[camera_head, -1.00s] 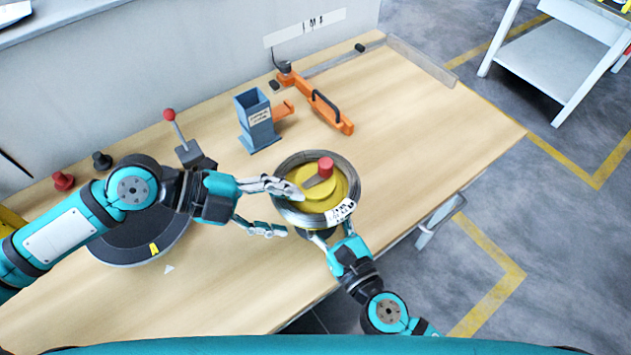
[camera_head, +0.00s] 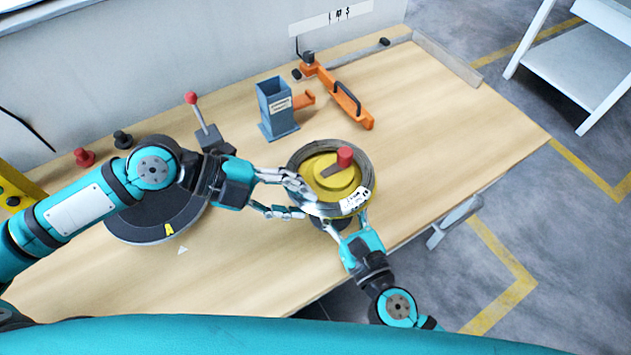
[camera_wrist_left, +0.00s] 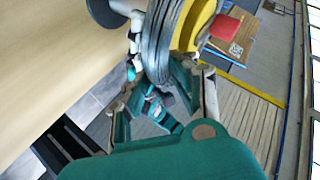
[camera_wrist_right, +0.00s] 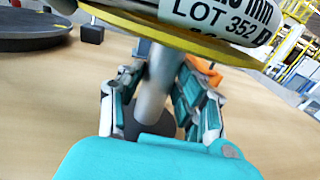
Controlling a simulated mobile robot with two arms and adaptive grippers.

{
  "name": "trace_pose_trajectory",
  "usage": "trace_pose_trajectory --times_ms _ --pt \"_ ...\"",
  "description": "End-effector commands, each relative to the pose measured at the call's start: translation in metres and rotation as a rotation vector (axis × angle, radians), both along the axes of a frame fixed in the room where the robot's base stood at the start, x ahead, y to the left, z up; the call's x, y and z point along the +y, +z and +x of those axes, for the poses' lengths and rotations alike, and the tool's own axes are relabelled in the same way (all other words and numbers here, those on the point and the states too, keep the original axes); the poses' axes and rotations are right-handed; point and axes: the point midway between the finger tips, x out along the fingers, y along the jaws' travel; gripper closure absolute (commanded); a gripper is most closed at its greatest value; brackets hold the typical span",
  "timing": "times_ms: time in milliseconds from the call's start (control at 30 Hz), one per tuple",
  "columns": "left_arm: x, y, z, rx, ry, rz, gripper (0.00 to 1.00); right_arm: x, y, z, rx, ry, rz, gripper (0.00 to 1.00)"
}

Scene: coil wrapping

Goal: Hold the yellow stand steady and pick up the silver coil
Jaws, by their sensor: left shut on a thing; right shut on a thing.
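The silver coil (camera_head: 327,208) is a wire ring with a white label, around the yellow stand (camera_head: 325,180), which has a red knob on top. My left gripper (camera_head: 308,206) is shut on the coil's left side; the left wrist view shows the coil (camera_wrist_left: 163,40) between its fingers. My right gripper (camera_head: 348,224) is below the coil, at the table's front edge side. In the right wrist view it is shut on the stand's grey post (camera_wrist_right: 158,85), under the yellow disc (camera_wrist_right: 185,38). The coil mostly hides the post in the head view.
A dark round turntable (camera_head: 160,225) lies at the left, beside a red-knobbed lever (camera_head: 200,120). A blue-grey holder (camera_head: 277,110) and an orange tool (camera_head: 345,100) stand behind the coil. The wooden table (camera_head: 450,130) is clear to the right.

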Motion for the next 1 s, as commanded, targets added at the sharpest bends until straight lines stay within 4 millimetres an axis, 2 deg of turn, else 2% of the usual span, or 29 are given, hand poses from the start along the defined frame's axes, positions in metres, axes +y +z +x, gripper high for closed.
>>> trace_pose_trajectory --times_ms 167,533,700,967,1000 --pt "-0.001 0.023 0.005 -0.020 0.008 -0.013 1.00 0.004 -0.002 -0.004 0.004 0.015 -0.004 1.00" --pt "-0.001 0.088 0.003 -0.015 0.003 -0.008 1.00 0.002 -0.003 -0.003 0.006 0.008 -0.004 1.00" --pt "0.000 0.101 0.002 -0.010 0.003 -0.006 1.00 0.001 -0.003 -0.002 0.006 0.006 -0.004 1.00" --pt "0.000 0.102 0.002 -0.008 0.002 -0.005 1.00 0.001 -0.004 -0.002 0.006 0.004 -0.005 1.00" --pt "0.000 0.102 0.002 -0.008 0.003 -0.005 1.00 0.001 -0.004 -0.002 0.006 0.003 -0.006 0.64"
